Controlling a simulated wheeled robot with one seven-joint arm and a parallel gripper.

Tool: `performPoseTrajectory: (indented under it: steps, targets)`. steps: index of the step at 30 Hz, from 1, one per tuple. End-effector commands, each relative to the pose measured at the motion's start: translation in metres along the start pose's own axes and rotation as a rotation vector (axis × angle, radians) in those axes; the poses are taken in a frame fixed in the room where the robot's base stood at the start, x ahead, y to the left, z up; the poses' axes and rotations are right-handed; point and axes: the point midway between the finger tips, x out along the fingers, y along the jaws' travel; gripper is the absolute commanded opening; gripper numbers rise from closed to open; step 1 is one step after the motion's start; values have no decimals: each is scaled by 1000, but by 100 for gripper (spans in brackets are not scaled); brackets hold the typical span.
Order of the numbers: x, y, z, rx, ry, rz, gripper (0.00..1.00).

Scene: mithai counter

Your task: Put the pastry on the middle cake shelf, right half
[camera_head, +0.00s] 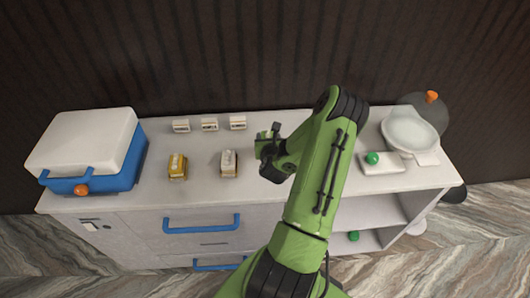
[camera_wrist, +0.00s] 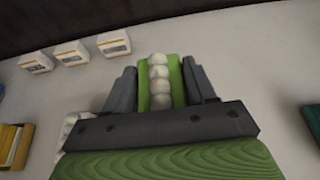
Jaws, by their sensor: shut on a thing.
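My gripper (camera_head: 268,150) is held over the counter, right of the centre. In the wrist view its two dark fingers (camera_wrist: 160,66) are shut on a green pastry (camera_wrist: 173,70) with a row of white blobs on top. In the head view only a small green part of the pastry (camera_head: 263,136) shows between the dark fingers. I cannot tell how high it is above the counter. I cannot make out a tiered cake shelf with certainty; an open-fronted shelf (camera_head: 378,212) is below the counter's right side, partly hidden by my arm.
A yellow pastry (camera_head: 177,167) and a whitish pastry (camera_head: 229,164) lie on the counter (camera_head: 203,190). Three label blocks (camera_head: 209,124) stand behind them. A blue cooler (camera_head: 118,165) is at left. A white board (camera_head: 382,168) with a green ball and a white bowl (camera_head: 408,131) are at right.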

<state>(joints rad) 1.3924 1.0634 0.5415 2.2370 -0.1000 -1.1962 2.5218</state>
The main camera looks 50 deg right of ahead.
Motion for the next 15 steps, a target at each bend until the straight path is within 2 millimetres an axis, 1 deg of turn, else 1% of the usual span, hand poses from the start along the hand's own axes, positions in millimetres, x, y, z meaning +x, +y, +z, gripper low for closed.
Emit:
performPoseTrajectory:
  steps: [1, 5, 10, 12, 15]
  targets:
    - [6, 0, -13, 1, -1, 0, 23]
    - [9, 1, -21, 0, -2, 1, 23]
    - [20, 0, -47, 2, -1, 0, 23]
    - [21, 0, -50, 1, -1, 1, 23]
    - [20, 1, -46, -1, -2, 1, 24]
